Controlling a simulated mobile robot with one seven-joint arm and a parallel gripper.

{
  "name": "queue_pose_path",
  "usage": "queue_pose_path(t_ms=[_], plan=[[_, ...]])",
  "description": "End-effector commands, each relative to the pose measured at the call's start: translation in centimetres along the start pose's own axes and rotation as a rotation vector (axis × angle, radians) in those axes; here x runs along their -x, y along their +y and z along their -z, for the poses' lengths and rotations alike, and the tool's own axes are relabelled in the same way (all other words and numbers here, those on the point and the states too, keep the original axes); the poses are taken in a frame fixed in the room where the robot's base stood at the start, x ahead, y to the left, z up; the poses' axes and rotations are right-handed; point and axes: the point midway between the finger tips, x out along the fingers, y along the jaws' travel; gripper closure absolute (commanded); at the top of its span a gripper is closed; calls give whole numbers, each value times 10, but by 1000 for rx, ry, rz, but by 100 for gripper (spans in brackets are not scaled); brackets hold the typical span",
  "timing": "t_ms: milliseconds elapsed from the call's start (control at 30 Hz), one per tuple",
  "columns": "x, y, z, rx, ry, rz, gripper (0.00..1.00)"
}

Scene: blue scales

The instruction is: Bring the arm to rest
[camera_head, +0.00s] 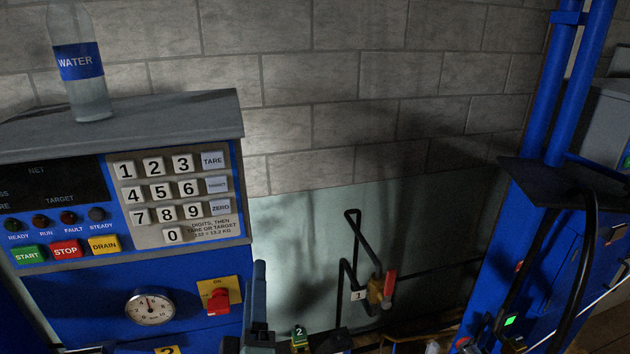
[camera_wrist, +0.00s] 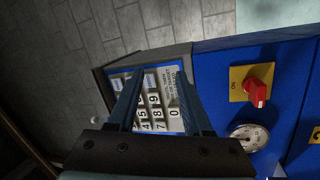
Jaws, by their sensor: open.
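My gripper (camera_wrist: 157,76) is open in the wrist view, its two dark blue fingers apart with nothing between them. The keypad (camera_wrist: 156,98) of the blue machine shows behind and between the fingers. In the head view one finger of my gripper (camera_head: 259,285) rises at the bottom centre, just right of the machine's red rotary switch (camera_head: 219,299). I cannot tell how far the fingers are from the machine front.
The blue scale machine (camera_head: 60,300) fills the left, with a water bottle (camera_head: 80,70) on its grey top. A round gauge (camera_head: 150,307) sits below the buttons. Black pipework with a red-handled valve (camera_head: 385,288) stands right of centre. Another blue machine (camera_head: 540,260) stands at right.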

Motion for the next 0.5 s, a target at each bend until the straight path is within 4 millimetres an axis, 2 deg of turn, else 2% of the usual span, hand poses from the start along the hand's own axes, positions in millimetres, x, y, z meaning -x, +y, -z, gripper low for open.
queue_pose_path(t_ms=[33,133,233,300,400,500], plan=[[-11,38,-1,-82,-4,-68,50],[-21,111,-2,-273,2,-180,50],[-20,184,3,-476,46,-284,50],[-11,234,9,-621,100,-348,50],[10,296,22,-814,202,-413,50],[34,342,36,-965,307,-444,50]])
